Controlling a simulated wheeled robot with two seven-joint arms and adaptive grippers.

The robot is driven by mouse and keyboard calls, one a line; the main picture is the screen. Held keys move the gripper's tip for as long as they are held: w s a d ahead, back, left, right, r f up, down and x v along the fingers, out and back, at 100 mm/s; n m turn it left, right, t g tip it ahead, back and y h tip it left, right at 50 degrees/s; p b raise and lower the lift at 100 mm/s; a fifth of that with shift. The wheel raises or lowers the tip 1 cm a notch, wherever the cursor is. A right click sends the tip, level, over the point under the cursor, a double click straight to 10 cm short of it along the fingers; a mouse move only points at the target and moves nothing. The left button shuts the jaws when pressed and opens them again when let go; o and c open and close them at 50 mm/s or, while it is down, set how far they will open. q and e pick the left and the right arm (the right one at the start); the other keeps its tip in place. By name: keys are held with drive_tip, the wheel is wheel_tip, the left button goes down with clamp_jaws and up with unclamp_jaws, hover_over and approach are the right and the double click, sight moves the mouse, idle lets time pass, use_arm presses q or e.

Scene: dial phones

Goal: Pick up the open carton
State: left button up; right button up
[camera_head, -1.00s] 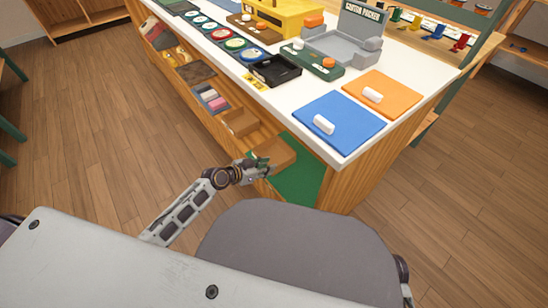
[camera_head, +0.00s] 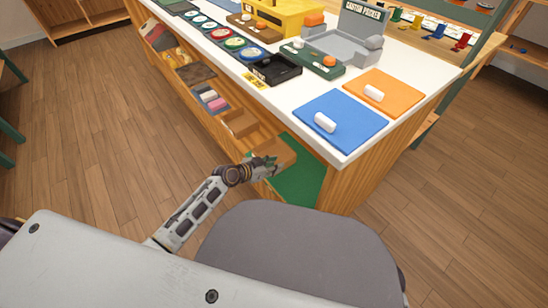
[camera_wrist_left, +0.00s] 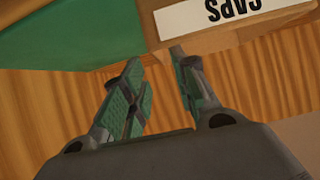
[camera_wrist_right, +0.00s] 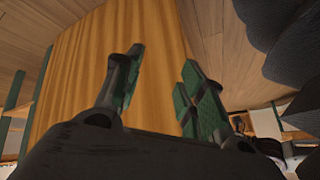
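A brown carton (camera_head: 277,150) sits at the near end of the lower shelf, beside a green surface (camera_head: 300,180). My left gripper (camera_head: 268,166) is at its near side and partly covers it. In the left wrist view, a brown box (camera_wrist_left: 235,25) with an upside-down white "CAPS" label lies just beyond the fingertips. My left gripper (camera_wrist_left: 160,55) is open there, with nothing between its fingers. Whether the carton's top is open cannot be told. My right gripper (camera_wrist_right: 165,65) is open and empty, facing a wooden panel (camera_wrist_right: 85,65); the head view does not show it clearly.
Another brown box (camera_head: 240,122) and a bin of coloured pieces (camera_head: 211,99) stand farther along the shelf. The white counter (camera_head: 300,92) overhangs it, carrying a blue mat (camera_head: 350,122), an orange mat (camera_head: 392,92) and a black tray (camera_head: 276,70). The wooden floor (camera_head: 110,130) at left is clear.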

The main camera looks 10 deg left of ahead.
use_arm(q)
drive_tip(key=b+x, duration=0.1)
drive_tip(key=x, duration=0.2)
drive_tip(key=shift+f, duration=0.1)
drive_tip(key=shift+w+d+f, duration=0.3)
drive_tip(key=shift+w+d, duration=0.15)
drive_tip(key=shift+w, duration=0.05)
use_arm(e)
drive_tip(key=f, duration=0.2)
drive_tip(key=shift+s+a+f, duration=0.15)
drive_tip(key=shift+a+f, duration=0.05)
drive_tip(key=shift+f, duration=0.15)
use_arm(q)
drive_tip(key=shift+c, duration=0.3)
clamp_jaws()
